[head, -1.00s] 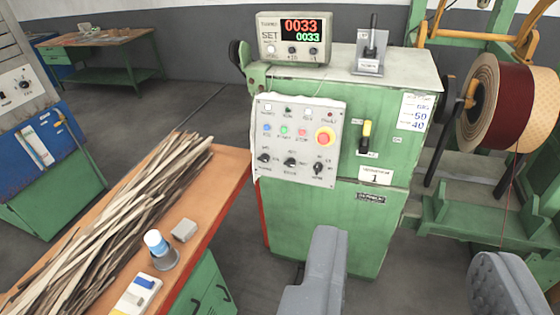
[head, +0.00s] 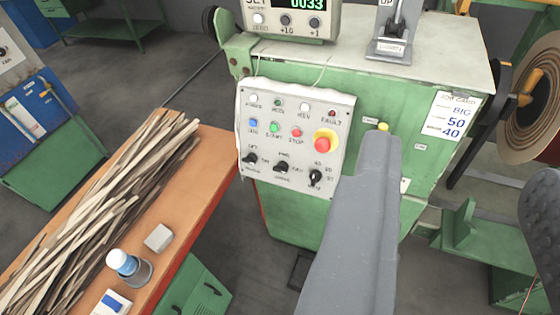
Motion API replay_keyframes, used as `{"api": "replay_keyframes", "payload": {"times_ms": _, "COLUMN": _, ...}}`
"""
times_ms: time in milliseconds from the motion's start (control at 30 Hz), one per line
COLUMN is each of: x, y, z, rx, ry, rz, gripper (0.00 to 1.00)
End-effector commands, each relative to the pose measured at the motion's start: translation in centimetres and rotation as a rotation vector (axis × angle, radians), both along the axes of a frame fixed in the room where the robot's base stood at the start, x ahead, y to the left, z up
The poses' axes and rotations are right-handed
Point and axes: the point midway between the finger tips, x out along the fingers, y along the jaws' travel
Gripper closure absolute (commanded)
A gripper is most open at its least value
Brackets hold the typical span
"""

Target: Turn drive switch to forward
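The control panel (head: 293,140) is a pale plate on the front of the green machine. Its bottom row holds three black rotary switches: left (head: 250,159), middle (head: 281,167) and right (head: 316,177). Their small labels are too blurred to tell for sure which is the drive switch or how it is set. My gripper (head: 460,160) is open and empty, its two grey fingers wide apart. The right finger is cut off by the picture's edge.
A red emergency button (head: 324,143) on a yellow base sticks out above the right switch. An orange bench (head: 205,175) with wooden strips (head: 100,215) stands at the left. A display box (head: 292,20) and a lever unit (head: 394,30) sit on top. A coil (head: 530,115) is at the right.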

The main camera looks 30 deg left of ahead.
Motion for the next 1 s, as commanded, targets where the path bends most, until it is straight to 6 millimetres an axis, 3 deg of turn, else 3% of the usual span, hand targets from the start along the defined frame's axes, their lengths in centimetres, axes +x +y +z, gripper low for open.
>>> {"api": "replay_keyframes", "payload": {"times_ms": 233, "x": 0.0, "y": 0.0, "z": 0.0, "rx": 0.000, "ry": 0.000, "rz": 0.000, "gripper": 0.64}}
{"api": "replay_keyframes", "payload": {"times_ms": 300, "x": 0.1, "y": 0.0, "z": -0.1, "rx": 0.000, "ry": 0.001, "rz": -0.001, "gripper": 0.44}}
{"api": "replay_keyframes", "payload": {"times_ms": 333, "x": 0.2, "y": 0.1, "z": -0.2, "rx": 0.001, "ry": 0.002, "rz": -0.002, "gripper": 0.40}}
{"api": "replay_keyframes", "payload": {"times_ms": 467, "x": 2.1, "y": 0.7, "z": -2.5, "rx": 0.001, "ry": 0.020, "rz": -0.025, "gripper": 0.40}}
{"api": "replay_keyframes", "payload": {"times_ms": 567, "x": 5.2, "y": 1.9, "z": -6.2, "rx": 0.003, "ry": 0.043, "rz": -0.059, "gripper": 0.40}}
{"api": "replay_keyframes", "payload": {"times_ms": 667, "x": 8.9, "y": 4.2, "z": -11.3, "rx": 0.003, "ry": 0.070, "rz": -0.095, "gripper": 0.40}}
{"api": "replay_keyframes", "payload": {"times_ms": 800, "x": 13.7, "y": 8.3, "z": -18.8, "rx": 0.000, "ry": 0.091, "rz": -0.123, "gripper": 0.40}}
{"api": "replay_keyframes", "payload": {"times_ms": 1000, "x": 18.9, "y": 15.5, "z": -31.0, "rx": -0.008, "ry": 0.122, "rz": -0.113, "gripper": 0.40}}
